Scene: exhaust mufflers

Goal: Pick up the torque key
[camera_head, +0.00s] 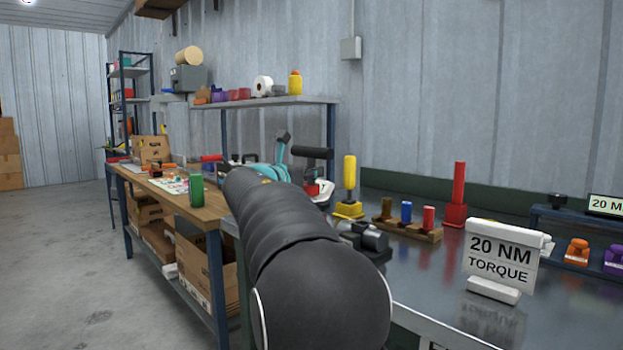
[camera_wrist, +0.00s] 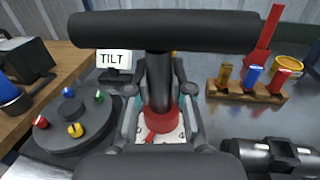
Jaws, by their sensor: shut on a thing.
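The torque key appears to be the black T-handled tool (camera_wrist: 165,32), with its thick crossbar at the top of the wrist view. Its dark shaft runs down between the fingers of my gripper (camera_wrist: 160,98), which is shut on it. The shaft's lower end meets a red round base (camera_wrist: 162,122) on a white patterned surface. I cannot tell whether it is seated there or just above it. In the head view the black crossbar (camera_head: 312,152) stands just right of my gripper (camera_head: 283,165), which is partly hidden behind my arm.
A dark round plate (camera_wrist: 68,110) with coloured knobs and a TILT sign (camera_wrist: 115,60) stand left. A wooden block (camera_wrist: 245,94) with coloured pegs and a dark metal cylinder (camera_wrist: 280,155) stand right. A 20 NM TORQUE sign (camera_head: 500,254) stands on the bench. A yellow-handled tool (camera_head: 349,180) is close by.

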